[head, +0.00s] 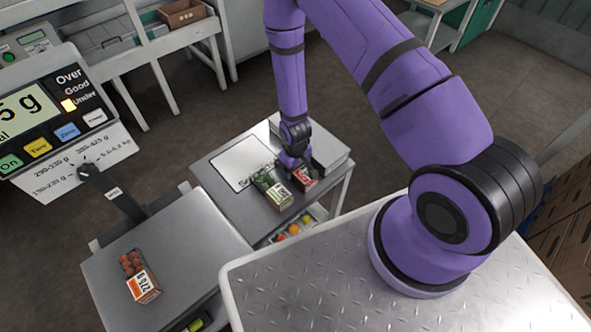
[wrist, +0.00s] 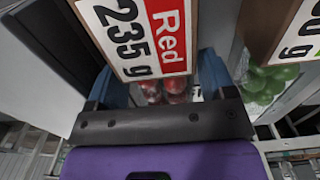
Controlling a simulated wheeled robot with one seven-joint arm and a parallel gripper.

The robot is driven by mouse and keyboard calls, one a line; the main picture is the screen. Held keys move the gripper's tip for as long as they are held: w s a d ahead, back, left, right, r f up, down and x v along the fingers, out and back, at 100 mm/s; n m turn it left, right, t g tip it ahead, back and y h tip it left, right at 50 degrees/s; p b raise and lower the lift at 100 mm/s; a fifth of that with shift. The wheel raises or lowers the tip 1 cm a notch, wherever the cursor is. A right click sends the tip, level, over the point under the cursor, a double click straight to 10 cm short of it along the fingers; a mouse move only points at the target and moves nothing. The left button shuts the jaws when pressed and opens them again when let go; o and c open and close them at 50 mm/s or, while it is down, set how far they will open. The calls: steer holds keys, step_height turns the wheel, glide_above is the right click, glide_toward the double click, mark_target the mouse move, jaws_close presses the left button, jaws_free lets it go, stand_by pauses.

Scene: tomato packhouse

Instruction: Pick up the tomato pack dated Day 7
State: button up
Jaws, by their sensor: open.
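My gripper (head: 295,162) is low over the small grey table, at a pack with a red label (head: 305,179). In the wrist view my gripper (wrist: 155,88) is open, with its blue fingers on either side of this pack (wrist: 140,38). Its label reads "Red 235 g", and red tomatoes show below it. I cannot tell whether the fingers touch it. A pack of green tomatoes (head: 272,190) lies just left of it in the head view; in the wrist view it (wrist: 268,82) is at the right, label cut off. I can read no day date on any pack.
A tomato pack with an orange-and-white label (head: 143,286) sits on the left grey table (head: 190,240). A scale display (head: 45,105) stands at the left. A pale box (head: 330,152) is behind my gripper. Loose coloured tomatoes (head: 293,229) lie on a shelf below.

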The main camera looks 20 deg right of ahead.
steer(key=shift+f, duration=0.5)
steer(key=c, duration=0.8)
steer(key=shift+r, duration=0.15)
